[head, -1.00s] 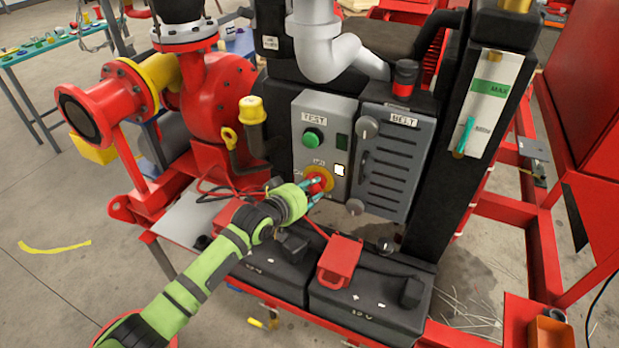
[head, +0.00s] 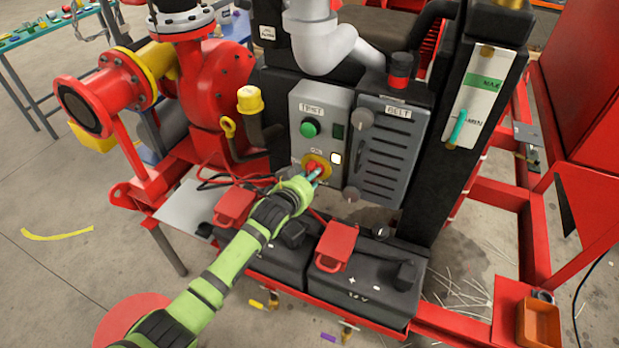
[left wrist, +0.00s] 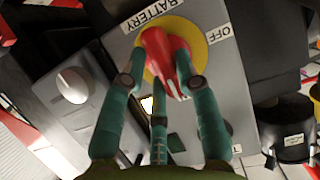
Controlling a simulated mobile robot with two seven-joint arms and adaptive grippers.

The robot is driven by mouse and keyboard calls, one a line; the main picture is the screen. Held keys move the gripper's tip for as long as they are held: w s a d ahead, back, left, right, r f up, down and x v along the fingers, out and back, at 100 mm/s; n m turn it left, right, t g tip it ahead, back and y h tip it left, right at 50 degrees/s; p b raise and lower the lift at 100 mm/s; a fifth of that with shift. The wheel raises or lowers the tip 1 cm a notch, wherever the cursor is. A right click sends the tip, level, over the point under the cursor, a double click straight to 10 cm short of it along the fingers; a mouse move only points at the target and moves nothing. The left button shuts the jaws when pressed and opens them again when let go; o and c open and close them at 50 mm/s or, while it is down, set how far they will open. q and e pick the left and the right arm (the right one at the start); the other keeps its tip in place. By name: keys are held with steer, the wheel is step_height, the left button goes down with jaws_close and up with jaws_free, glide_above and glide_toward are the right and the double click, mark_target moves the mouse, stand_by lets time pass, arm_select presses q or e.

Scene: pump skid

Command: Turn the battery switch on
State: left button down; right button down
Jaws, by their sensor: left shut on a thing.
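The battery switch is a red handle on a round yellow plate, low on the grey TEST panel (head: 332,110). In the left wrist view the red handle (left wrist: 164,50) sits on the yellow plate (left wrist: 200,36), with labels BATTERY (left wrist: 165,8) and OFF (left wrist: 219,37) beside it. My left gripper (head: 312,176) reaches the switch from below. Its teal fingers (left wrist: 165,88) are closed around the red handle, which they partly hide. My right gripper is in neither view.
A green button (head: 309,129) is above the switch. The grey BELT cover (head: 385,150) with knobs stands to the right. Black batteries with red terminal covers (head: 336,247) lie below my arm. A yellow-capped pipe (head: 250,99) is to the left.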

arm_select(q)
steer(key=c, duration=0.9)
jaws_free()
steer(key=v, duration=1.2)
